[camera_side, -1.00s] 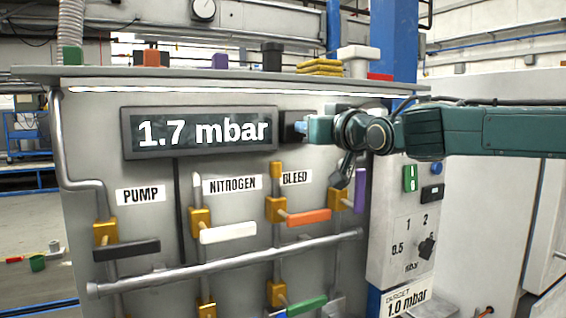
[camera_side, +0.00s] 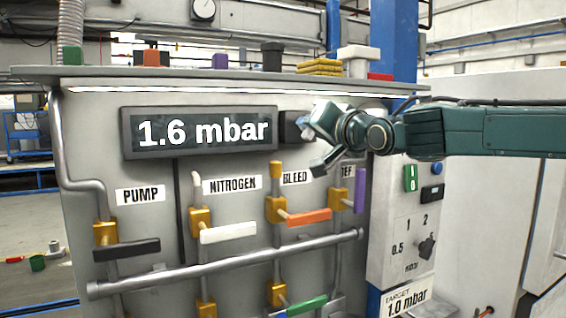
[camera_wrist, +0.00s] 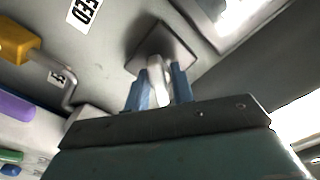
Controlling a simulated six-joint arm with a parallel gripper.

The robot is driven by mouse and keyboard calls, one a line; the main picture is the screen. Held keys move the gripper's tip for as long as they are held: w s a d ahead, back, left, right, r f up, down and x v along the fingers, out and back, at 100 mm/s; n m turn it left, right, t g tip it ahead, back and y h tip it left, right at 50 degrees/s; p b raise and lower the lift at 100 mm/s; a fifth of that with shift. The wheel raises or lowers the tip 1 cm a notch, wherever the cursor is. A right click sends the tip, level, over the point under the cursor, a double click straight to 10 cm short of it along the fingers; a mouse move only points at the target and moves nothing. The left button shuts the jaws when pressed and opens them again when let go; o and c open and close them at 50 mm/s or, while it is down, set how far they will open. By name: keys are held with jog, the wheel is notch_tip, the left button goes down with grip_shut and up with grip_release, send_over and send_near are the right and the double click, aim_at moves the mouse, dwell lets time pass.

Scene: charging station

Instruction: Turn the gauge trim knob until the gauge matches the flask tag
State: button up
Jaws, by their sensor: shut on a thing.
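The gauge display (camera_side: 200,131) on the grey panel reads "1.6 mbar". The tag (camera_side: 407,303) at the lower right reads "TARGET 1.0 mbar". The trim knob sits on a dark square plate (camera_side: 290,126) just right of the display. In the side view my gripper (camera_side: 308,126) is at that plate and hides most of the knob. In the wrist view my gripper's blue fingers (camera_wrist: 160,88) are shut on the pale knob (camera_wrist: 156,72), in front of its dark plate (camera_wrist: 165,48). No flask is clearly in view.
Below the display are valves with a black handle (camera_side: 127,249), a white handle (camera_side: 228,233), an orange handle (camera_side: 309,217) and a purple handle (camera_side: 360,190). A pipe (camera_side: 230,262) crosses below them. A shelf (camera_side: 130,73) with several small items runs above.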

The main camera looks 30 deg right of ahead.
jog(key=m, duration=0.4)
jog(key=shift+m, duration=0.3)
jog(key=m, duration=0.4)
jog(key=shift+f, duration=0.1)
jog(key=shift+m, duration=0.3)
jog(key=o, duration=0.7)
jog(key=shift+o, duration=0.2)
jog(key=shift+s, duration=0.2)
jog(key=s, duration=1.3)
jog(key=shift+s, duration=0.25)
jog(key=shift+d, duration=0.1)
